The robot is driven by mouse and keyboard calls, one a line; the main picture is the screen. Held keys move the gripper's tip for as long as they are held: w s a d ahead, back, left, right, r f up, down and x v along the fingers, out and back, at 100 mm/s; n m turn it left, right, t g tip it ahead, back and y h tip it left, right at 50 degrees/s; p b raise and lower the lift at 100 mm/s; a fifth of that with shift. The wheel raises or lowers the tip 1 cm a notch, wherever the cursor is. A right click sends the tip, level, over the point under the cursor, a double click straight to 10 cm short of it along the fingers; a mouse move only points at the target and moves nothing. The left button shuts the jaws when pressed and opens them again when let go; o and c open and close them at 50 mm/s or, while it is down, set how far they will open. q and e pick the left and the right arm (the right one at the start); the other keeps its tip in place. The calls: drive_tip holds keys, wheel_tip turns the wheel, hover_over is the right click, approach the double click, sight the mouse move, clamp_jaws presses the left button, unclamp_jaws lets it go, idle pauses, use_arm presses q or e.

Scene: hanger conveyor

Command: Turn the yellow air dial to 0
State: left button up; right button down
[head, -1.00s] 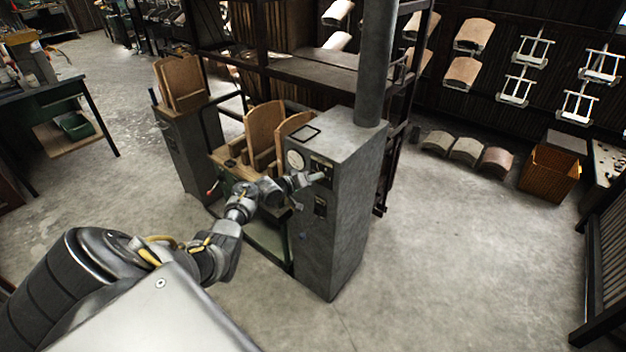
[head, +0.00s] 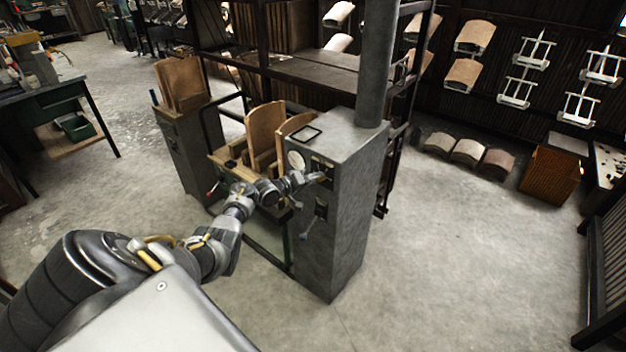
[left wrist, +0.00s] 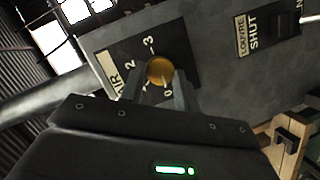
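The yellow air dial (left wrist: 159,70) shows in the left wrist view, a round knob on a dark plate with AIR and the numbers 2, 3 and 0. A pale mark on its lower edge lies toward the 0. My left gripper (left wrist: 160,84) is at the dial, with one finger on each side of it, and looks shut on it. The fingers partly cover the plate. In the head view my left gripper (head: 318,178) reaches the front of the grey control cabinet (head: 345,220); the dial is too small to make out there. My right gripper is not in view.
A LOUVRE SHUT panel (left wrist: 266,32) sits to the right of the dial. Wooden seat-like panels (head: 265,130) stand left of the cabinet. The floor in front is clear.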

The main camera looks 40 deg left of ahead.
use_arm(q)
drive_tip(key=o, duration=0.4)
drive_tip(key=v, duration=1)
drive_tip(key=shift+s+r, duration=0.1)
drive_tip(key=shift+s, duration=0.3)
